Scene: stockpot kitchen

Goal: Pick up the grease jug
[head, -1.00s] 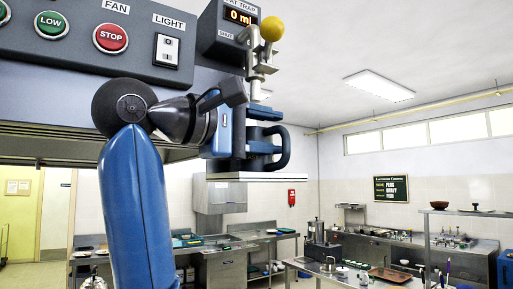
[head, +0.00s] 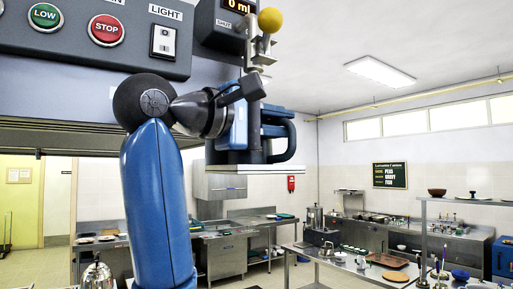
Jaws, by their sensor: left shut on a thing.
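The grease jug (head: 277,137) is dark blue, upright, with a loop handle on its right side. It is below the tap of the fat trap (head: 224,22), to the right. My left gripper (head: 245,112) is shut on the jug from its left side, and the arm hides part of it. I cannot tell whether the two touch. My right gripper is not in view.
The hood's control panel (head: 75,36) with green and red buttons hangs over my left arm. A yellow ball knob (head: 270,20) sticks out above the jug. Open air lies to the right of the jug. Steel counters with kitchenware stand farther back.

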